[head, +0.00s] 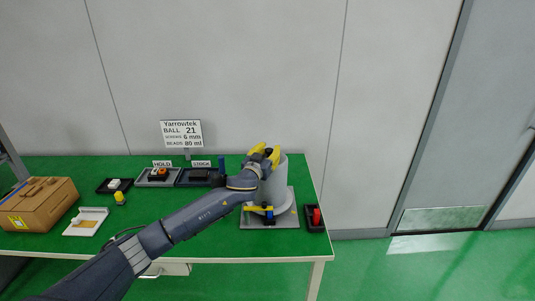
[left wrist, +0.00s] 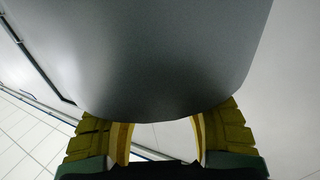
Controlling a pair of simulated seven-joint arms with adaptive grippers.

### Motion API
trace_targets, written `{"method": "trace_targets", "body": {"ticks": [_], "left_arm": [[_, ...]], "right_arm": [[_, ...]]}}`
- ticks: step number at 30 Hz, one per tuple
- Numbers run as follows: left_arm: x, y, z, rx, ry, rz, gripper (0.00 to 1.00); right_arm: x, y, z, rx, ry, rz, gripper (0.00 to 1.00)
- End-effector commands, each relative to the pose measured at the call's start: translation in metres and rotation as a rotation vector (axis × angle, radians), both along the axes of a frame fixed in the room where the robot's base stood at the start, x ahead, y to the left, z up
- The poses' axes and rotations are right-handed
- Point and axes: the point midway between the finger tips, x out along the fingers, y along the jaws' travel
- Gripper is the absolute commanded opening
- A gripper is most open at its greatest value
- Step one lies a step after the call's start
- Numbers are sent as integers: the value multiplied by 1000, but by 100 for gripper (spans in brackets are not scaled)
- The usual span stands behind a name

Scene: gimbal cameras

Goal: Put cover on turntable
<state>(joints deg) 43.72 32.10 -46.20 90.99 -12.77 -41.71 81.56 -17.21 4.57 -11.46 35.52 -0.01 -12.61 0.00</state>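The cover, a plain grey cylinder (head: 281,174), stands upright over the right part of the table, at the turntable. The turntable's grey base plate (head: 284,221) lies on the table with blue and yellow parts at its front; the cover and my arm hide much of the turntable. My left gripper (head: 264,154), with yellow fingers, is at the cover's upper left. In the left wrist view the grey cover (left wrist: 150,60) fills the upper middle and hides the fingertips. The finger bases stand apart; I cannot tell whether the tips grip the cover. My right gripper is not in view.
A brown box (head: 38,205), a white tray (head: 86,221) and a small yellow item (head: 120,198) are on the left. Dark trays (head: 157,177) stand at the back below a sign (head: 182,134). A red item (head: 316,216) sits in a dark tray at the right edge.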

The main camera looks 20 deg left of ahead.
Motion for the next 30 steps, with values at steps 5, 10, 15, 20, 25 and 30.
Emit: {"method": "trace_targets", "body": {"ticks": [5,10,15,20,25,30], "left_arm": [[-10,1,0,-1,1,-1,29],[-35,3,0,-2,0,-1,29],[-64,6,-1,0,1,-1,29],[-88,7,-1,-1,1,-1,29],[-106,9,-1,-1,0,-1,29],[-116,10,-1,0,0,0,29]], "right_arm": [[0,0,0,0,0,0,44],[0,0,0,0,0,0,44],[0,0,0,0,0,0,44],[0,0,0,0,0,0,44],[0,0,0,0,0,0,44],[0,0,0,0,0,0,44]]}}
